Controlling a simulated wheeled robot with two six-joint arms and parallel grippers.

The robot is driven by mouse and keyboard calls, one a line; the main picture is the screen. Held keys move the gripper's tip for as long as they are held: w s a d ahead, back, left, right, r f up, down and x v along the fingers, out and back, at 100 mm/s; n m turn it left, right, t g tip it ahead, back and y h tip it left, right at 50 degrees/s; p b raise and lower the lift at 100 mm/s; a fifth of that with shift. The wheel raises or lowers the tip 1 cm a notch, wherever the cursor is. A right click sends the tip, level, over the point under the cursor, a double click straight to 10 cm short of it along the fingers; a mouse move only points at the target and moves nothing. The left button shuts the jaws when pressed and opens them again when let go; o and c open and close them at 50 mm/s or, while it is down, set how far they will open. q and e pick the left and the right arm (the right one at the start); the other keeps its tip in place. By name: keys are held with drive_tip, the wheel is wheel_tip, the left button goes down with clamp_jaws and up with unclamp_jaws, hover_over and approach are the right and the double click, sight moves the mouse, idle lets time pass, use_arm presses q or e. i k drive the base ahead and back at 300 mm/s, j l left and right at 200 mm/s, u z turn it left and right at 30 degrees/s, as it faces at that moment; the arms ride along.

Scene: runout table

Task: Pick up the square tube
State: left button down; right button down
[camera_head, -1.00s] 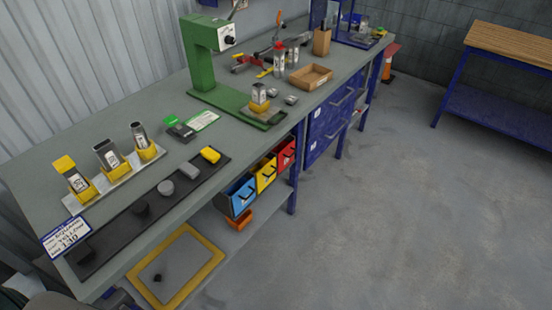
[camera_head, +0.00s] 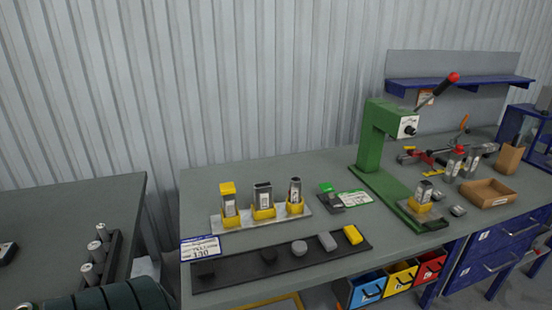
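Several short metal tubes stand upright in yellow holders. On the pale rack are a left tube with a yellow cap (camera_head: 229,204), an open-topped middle tube (camera_head: 263,196) with a wide rectangular mouth, and a right tube (camera_head: 295,190). Another tube (camera_head: 424,192) stands in a yellow holder on the green press (camera_head: 376,150). The left one looks square-sided, but I cannot tell for certain which is the square tube. Neither of my grippers is in view.
A black strip (camera_head: 228,277) with several caps lies along the bench front, by a sign (camera_head: 200,248). A cardboard tray (camera_head: 488,193) and bottles (camera_head: 454,163) are at right. A second table (camera_head: 70,225) stands left across a gap, holding a dark rack (camera_head: 101,262) of small cylinders.

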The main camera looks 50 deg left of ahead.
sight(229, 208)
drive_tip(key=u, duration=1.95)
drive_tip(key=l, duration=0.15)
